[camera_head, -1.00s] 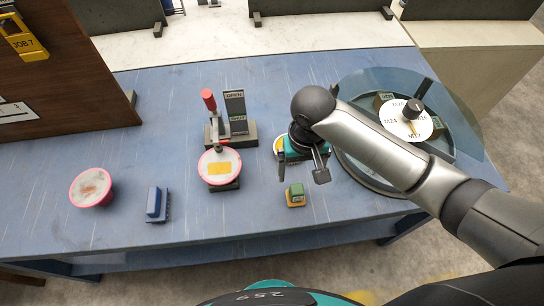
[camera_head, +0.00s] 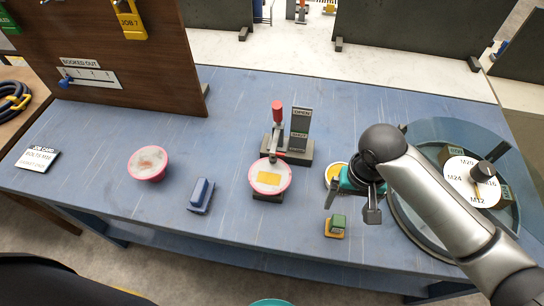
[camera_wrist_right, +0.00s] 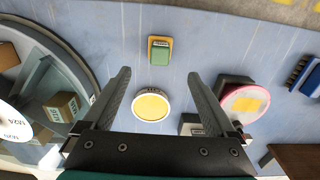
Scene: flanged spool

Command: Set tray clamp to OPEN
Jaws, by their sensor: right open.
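The tray clamp (camera_head: 280,138) stands on a dark base at mid-table, its red handle (camera_head: 277,107) pointing up. A dark plate (camera_head: 300,125) beside the handle reads OPEN at its top; its lower label is too small to read. A pink-rimmed round tray (camera_head: 269,177) with a yellow patch is in front of the clamp. My right gripper (camera_head: 352,204) is open and empty, to the right of the clamp and tray. In the right wrist view its fingers (camera_wrist_right: 158,75) are spread, with a yellow-topped white disc (camera_wrist_right: 151,105) showing between them. My left gripper is out of view.
A green-and-yellow block (camera_head: 335,226) lies near my right gripper. A glass-covered round dial unit (camera_head: 475,182) is at the right, under my right arm. A blue block (camera_head: 201,195) and another pink-rimmed bowl (camera_head: 148,163) are left of the tray. A wooden board (camera_head: 140,60) stands at back left.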

